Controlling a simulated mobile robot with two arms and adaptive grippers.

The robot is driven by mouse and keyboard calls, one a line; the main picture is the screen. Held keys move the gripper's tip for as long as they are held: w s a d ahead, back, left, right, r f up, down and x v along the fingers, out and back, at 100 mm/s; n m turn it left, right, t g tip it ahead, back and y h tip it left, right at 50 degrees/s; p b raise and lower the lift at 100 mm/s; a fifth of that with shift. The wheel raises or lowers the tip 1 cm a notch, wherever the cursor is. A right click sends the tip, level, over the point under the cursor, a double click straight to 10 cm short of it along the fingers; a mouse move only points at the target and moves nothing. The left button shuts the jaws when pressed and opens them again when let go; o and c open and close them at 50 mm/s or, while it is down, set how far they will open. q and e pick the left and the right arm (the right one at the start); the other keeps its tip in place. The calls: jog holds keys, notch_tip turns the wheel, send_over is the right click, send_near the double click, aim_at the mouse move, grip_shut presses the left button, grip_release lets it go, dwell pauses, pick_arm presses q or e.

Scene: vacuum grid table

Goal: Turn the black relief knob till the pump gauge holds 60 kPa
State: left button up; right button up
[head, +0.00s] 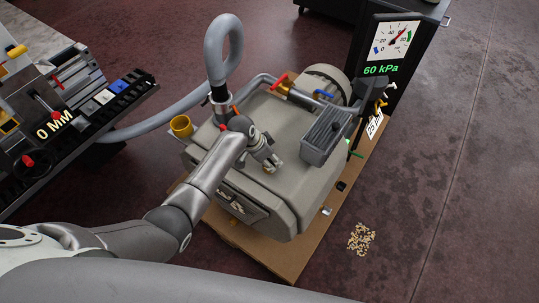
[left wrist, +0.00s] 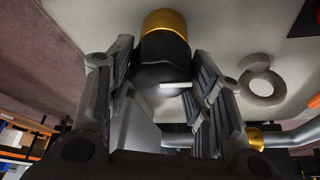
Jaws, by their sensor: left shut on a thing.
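The pump gauge (head: 391,41) stands at the upper right of the head view, with a white dial and a red needle. The green readout (head: 381,69) below it says 60 kPa. My left gripper (head: 270,163) is over the top of the grey pump (head: 288,196). In the left wrist view, the black relief knob (left wrist: 163,75) with its brass collar (left wrist: 166,22) sits between the fingers of my left gripper (left wrist: 160,88), which are shut on it. In the head view the gripper hides most of the knob. My right gripper is not in view.
A grey hose (head: 165,118) loops from the pump to the grid table (head: 110,104) at left, which shows 0 MM. Red-handled and blue-handled valves and a finned grey block (head: 325,135) crowd the pump's far side. Wood chips (head: 360,239) lie on the floor at right.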

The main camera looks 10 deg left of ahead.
pick_arm(q)
jog(key=n+y+p, duration=0.1)
jog(key=n+p, duration=0.1)
jog(key=shift+r+n, duration=0.15)
jog(key=shift+n, duration=0.25)
jog(key=shift+n+t+p, duration=0.4)
jog(key=shift+n+p, duration=0.35)
jog(key=shift+n, duration=0.05)
jog(key=shift+y, duration=0.3)
jog(key=o, duration=1)
jog(key=v, duration=1.1)
jog(key=shift+s+a+r, duration=0.1)
jog(key=shift+s+r, duration=0.15)
jog(key=shift+r, duration=0.05)
jog(key=shift+s, duration=0.1)
